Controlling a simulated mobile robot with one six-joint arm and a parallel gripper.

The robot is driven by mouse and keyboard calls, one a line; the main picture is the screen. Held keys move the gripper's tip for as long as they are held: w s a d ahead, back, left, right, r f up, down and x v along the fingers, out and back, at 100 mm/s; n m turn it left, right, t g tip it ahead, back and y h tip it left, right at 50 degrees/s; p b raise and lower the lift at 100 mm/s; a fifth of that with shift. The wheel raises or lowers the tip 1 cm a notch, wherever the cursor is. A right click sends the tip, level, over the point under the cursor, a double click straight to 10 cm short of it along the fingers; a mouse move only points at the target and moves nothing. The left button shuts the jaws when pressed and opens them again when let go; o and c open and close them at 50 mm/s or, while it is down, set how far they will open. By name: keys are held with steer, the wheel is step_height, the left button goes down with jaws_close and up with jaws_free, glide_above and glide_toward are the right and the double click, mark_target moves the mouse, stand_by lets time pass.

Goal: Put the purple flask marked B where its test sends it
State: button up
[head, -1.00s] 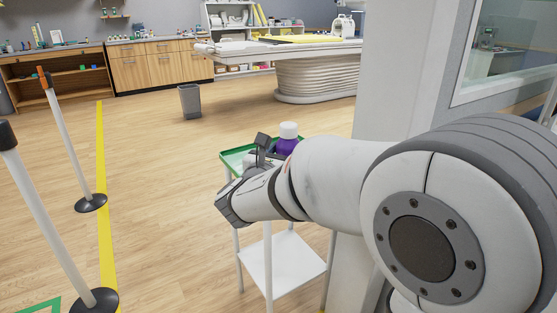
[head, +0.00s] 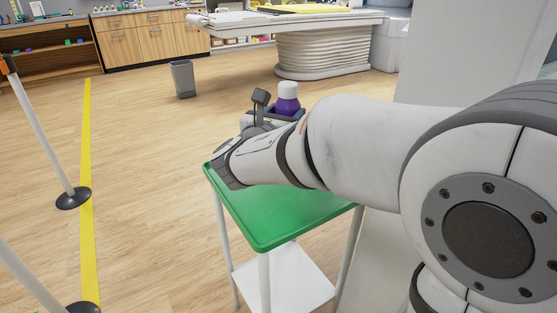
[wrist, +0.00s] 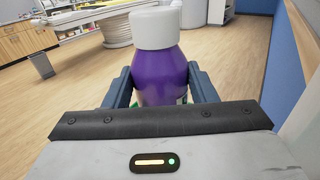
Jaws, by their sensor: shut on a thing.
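The purple flask (head: 287,102) with a white cap is upright in my gripper, above the far part of the green-topped stand (head: 275,215). It also shows in the wrist view (wrist: 160,72), where both fingers of my gripper (wrist: 162,85) are closed on its sides. No letter shows on the side of the flask that I see. In the head view my arm hides part of the gripper and part of the stand. The visible green top is bare.
Posts with black bases (head: 73,198) stand along a yellow floor line (head: 87,190) at the left. A grey bin (head: 183,78) and a patient table (head: 322,50) are farther back. A pale wall or pillar (head: 440,65) is close at the right. The floor between is clear.

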steer(key=f+b, duration=0.1)
steer(key=f, duration=0.2)
steer(key=f+b, duration=0.1)
steer(key=f, duration=0.4)
steer(key=shift+s+a+f+b, duration=0.1)
steer(key=shift+a+f+b, duration=0.15)
steer(key=shift+f+b, duration=0.15)
steer(key=shift+f, duration=0.1)
steer(key=o, duration=1.1)
